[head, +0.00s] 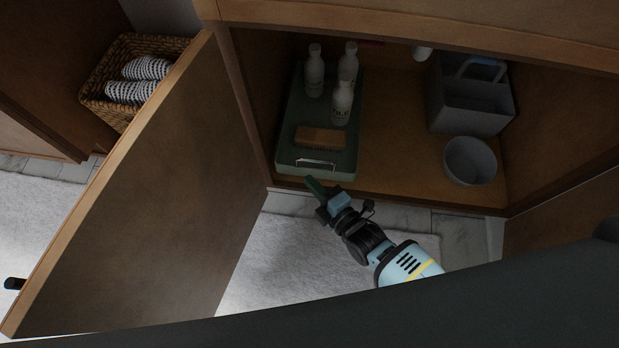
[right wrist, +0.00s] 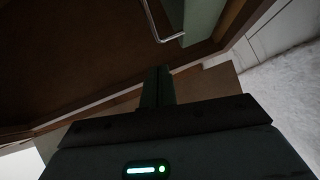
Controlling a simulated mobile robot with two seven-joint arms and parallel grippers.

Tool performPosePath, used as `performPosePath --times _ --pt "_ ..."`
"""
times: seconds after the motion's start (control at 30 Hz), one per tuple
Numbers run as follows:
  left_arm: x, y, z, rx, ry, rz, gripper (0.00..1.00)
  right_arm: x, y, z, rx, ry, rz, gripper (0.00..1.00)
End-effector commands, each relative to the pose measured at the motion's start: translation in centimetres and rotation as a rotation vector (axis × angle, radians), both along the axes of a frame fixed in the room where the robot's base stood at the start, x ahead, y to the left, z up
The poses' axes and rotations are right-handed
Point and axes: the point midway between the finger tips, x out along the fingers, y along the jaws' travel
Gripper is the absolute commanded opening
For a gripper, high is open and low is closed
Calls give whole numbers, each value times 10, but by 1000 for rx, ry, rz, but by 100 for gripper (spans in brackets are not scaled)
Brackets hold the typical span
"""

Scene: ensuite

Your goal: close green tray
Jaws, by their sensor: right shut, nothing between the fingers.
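The green tray (head: 283,158) lies inside the open cabinet on its left side, with a metal handle (head: 315,162) on its front. Several white bottles (head: 342,102) and a brown brush (head: 320,137) are on it. My right gripper (head: 312,184) is shut and empty, just in front of the tray, below the handle and apart from it as far as I can tell. In the right wrist view the shut fingers (right wrist: 158,85) point toward the cabinet, with the handle (right wrist: 165,35) and a piece of the tray's green front (right wrist: 203,20) beyond them. My left gripper is not in view.
The open wooden cabinet door (head: 150,190) stands to the left. A grey caddy (head: 470,105) and a grey bowl (head: 470,160) are on the cabinet's right side. A wicker basket (head: 95,85) with rolled towels stands beyond the door. A pale rug (head: 290,260) covers the floor.

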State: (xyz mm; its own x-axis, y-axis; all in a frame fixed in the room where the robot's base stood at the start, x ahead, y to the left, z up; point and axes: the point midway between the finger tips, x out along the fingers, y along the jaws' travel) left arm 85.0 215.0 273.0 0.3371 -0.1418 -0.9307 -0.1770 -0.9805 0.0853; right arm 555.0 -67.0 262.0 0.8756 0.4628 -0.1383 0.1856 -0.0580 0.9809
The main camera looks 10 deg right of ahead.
Motion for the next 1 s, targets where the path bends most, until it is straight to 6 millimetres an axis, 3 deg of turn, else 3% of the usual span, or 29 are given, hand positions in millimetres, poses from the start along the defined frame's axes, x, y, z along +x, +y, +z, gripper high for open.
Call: performPosePath --times 0.2,0.4,0.6,1.0 --pt "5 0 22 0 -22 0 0 -44 -23 9 -2 4 1 0" --pt "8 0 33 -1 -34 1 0 -71 -36 11 -2 4 1 0" --pt "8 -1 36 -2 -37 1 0 -83 -42 12 0 3 1 0" --pt "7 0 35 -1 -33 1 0 -84 -42 11 -1 4 1 0"
